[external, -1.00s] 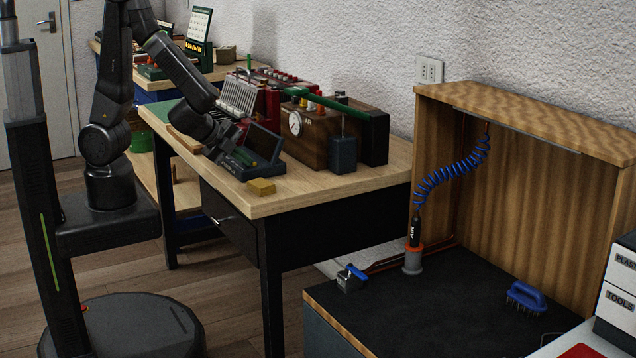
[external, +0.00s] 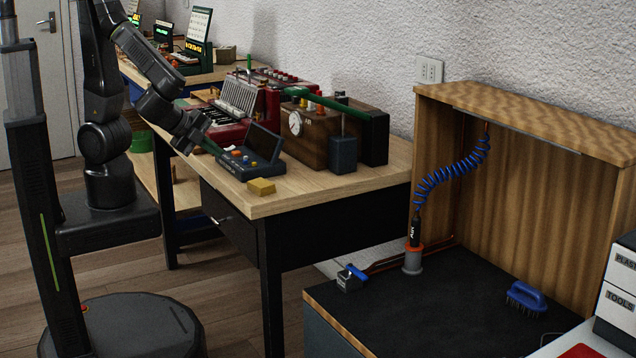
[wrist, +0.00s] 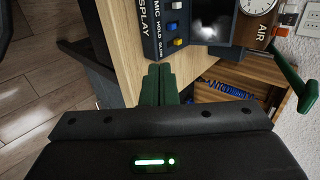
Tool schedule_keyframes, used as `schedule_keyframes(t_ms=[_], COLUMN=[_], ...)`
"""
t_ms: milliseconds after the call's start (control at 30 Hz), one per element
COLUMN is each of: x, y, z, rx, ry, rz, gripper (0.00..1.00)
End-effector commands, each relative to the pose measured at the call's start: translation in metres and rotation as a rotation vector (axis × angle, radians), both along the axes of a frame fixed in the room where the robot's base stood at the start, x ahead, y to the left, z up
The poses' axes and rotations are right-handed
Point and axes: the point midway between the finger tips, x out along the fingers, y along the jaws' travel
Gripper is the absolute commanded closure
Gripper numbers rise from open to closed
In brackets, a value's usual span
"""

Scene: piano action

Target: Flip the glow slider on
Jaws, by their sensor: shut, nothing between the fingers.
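The control box (external: 251,160) stands near the front of the wooden desk, its hinged dark screen (external: 264,141) raised at the back. In the wrist view, its panel (wrist: 157,30) carries the labels MIC, HOLD and GLOW. The screen is dark with a pale smear. My gripper (wrist: 158,74) is shut and empty; its green fingers point toward the box's edge. In the external view, my gripper (external: 214,148) is just left of the box, apparently apart from it.
A yellow block (external: 261,187) lies in front of the box. A wooden unit with a round gauge (external: 296,123) and a green bar (external: 338,105) stand behind it. A red machine (external: 232,105) stands farther back. The desk's front right is clear.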

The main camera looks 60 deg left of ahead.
Motion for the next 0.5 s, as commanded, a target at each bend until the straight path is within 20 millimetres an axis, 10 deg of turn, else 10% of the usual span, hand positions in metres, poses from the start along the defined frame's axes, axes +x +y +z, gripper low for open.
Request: schedule_keyframes(t_ms=[500], x=[-0.031], y=[0.000], z=[0.028], rx=[-0.001], ry=[0.001], rz=[-0.001], gripper=[1.00])
